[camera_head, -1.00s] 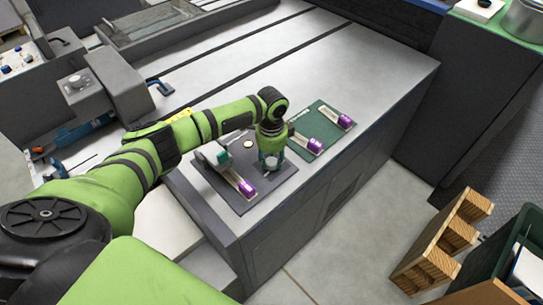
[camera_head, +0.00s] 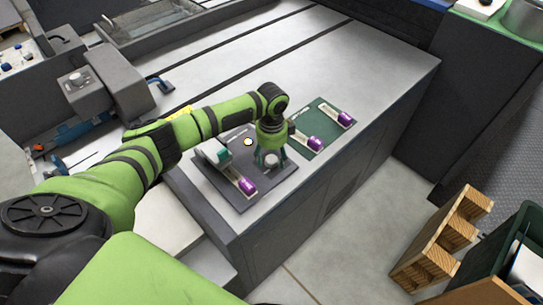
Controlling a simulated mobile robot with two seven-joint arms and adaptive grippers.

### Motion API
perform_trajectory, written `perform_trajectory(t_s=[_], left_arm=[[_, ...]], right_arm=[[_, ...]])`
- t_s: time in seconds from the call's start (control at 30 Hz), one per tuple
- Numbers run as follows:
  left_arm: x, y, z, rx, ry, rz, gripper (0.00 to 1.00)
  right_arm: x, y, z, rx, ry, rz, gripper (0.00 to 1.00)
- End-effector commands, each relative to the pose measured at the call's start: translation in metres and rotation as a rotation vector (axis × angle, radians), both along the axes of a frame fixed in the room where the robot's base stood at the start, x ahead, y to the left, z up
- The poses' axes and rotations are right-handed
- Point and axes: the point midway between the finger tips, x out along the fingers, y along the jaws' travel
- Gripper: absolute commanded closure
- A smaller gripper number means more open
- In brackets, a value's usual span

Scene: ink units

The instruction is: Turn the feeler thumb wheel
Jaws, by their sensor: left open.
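My left gripper (camera_head: 271,162) points down over the dark grey mat (camera_head: 228,196) on the machine bench. It is open, with its fingers spread on either side of a small round light-grey knob (camera_head: 271,159), which may be the feeler thumb wheel. I cannot tell whether the fingers touch it. To its left on the same mat lies a pale unit with a teal part (camera_head: 223,155) and a purple end (camera_head: 248,187). The gripper and wrist hide part of the mat behind them. My right gripper is not in view.
A small cream disc (camera_head: 248,142) lies on the grey mat. A green mat (camera_head: 323,128) behind it holds two pale units with purple ends (camera_head: 316,143) (camera_head: 345,119). The bench top (camera_head: 360,62) beyond is clear. A wooden pallet (camera_head: 440,245) stands on the floor at right.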

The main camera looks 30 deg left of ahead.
Motion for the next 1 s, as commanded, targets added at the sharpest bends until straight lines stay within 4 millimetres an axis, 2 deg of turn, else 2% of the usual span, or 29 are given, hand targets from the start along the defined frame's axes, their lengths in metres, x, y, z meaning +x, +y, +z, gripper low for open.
perform_trajectory(t_s=[0.3, 0.5, 0.7, 1.0], left_arm=[[0.002, 0.000, 0.064, -0.001, -0.007, -0.002, 0.38], [0.001, 0.000, 0.098, 0.000, -0.003, 0.000, 0.38], [0.000, 0.000, 0.113, 0.000, -0.001, 0.000, 0.38], [0.000, 0.000, 0.114, 0.000, 0.000, 0.000, 0.38]], right_arm=[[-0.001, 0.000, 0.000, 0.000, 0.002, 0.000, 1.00], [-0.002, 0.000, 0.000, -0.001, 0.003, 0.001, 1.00], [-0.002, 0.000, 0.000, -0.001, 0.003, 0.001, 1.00], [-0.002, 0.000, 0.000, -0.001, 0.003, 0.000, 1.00]])
